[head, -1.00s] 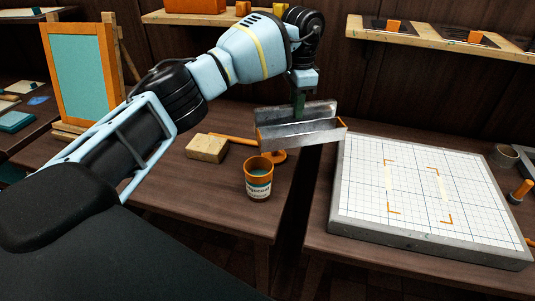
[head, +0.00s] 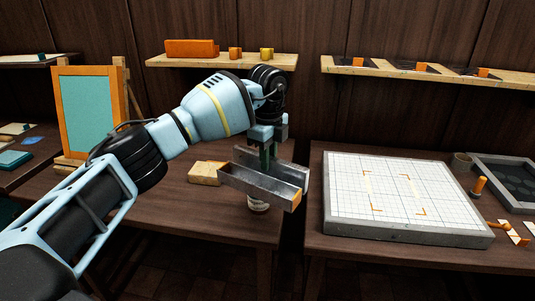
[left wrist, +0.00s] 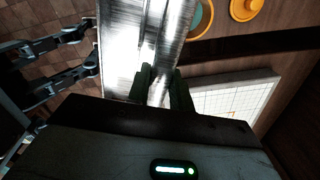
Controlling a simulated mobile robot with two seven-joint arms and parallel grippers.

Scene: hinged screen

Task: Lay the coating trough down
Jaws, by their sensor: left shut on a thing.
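The coating trough (head: 258,184) is a long grey metal channel with an orange end cap. In the head view it hangs over the gap side of the left table, its right end nearer me. My left gripper (head: 268,155) is shut on its back wall from above. In the left wrist view the dark fingers (left wrist: 162,88) close on the shiny trough (left wrist: 145,35). The trough is clear of the white gridded board (head: 395,190), which lies to its right with orange corner marks on it. The trough mostly hides a cup (head: 258,207) behind it. My right gripper is not seen.
A tan block (head: 204,173) lies left of the trough. An orange-framed screen (head: 88,110) stands at the left. A dark gap separates the two tables. An orange-handled tool (head: 478,187), a grey cup (head: 461,162) and a dark tray (head: 508,175) lie right of the board. The board's top is clear.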

